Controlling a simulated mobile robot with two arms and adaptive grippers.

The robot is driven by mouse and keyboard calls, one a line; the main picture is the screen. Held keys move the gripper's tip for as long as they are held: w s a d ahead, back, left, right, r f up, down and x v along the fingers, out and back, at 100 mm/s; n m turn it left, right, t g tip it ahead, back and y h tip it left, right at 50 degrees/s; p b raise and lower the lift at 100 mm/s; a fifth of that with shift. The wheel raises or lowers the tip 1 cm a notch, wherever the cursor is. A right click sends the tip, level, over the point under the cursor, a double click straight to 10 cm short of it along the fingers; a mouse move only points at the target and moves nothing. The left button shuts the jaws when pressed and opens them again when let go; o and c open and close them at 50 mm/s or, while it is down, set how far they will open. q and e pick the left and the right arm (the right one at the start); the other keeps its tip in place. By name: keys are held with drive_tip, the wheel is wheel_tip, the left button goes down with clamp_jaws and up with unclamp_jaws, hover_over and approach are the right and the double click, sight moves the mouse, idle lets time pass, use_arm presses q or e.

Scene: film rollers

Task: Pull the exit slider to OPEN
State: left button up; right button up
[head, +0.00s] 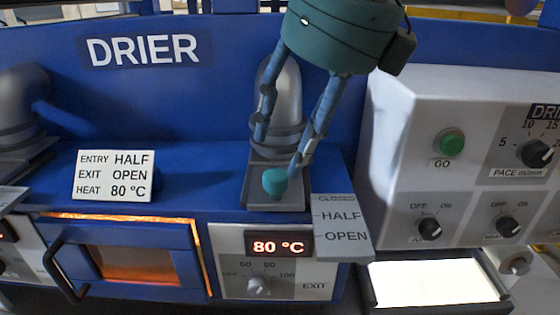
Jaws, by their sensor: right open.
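The exit slider's teal knob (275,182) stands on a grey plate (262,205) at the foot of a metal pipe (288,95). The scale plate (341,228) to its right reads CLOSED, HALF, OPEN from back to front. The knob sits nearest the CLOSED end. My right gripper (278,158) comes down from the top, open and empty. Its right finger ends just beside the knob's upper right, and its left finger ends above and behind the knob. Whether either finger touches the knob I cannot tell. My left gripper is out of view.
A white card (114,175) reads ENTRY HALF, EXIT OPEN, HEAT 80 °C. Below are the drier door (125,262) with its handle and a heat dial (258,285) under an 80 °C display (278,246). A control box (460,160) with a green GO button stands close at right.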

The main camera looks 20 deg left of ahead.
sight(277, 174)
drive_tip(key=x, duration=0.3)
drive_tip(key=shift+w+a+f+p, duration=0.1)
drive_tip(key=shift+f+p, duration=0.1)
drive_tip(key=shift+p, duration=0.1)
drive_tip(key=x, duration=0.3)
drive_tip(key=shift+w+f, duration=0.15)
drive_tip(key=shift+f, duration=0.05)
drive_tip(key=c, duration=0.8)
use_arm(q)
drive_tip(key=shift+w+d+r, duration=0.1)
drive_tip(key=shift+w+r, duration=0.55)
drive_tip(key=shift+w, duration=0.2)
use_arm(e)
clamp_jaws()
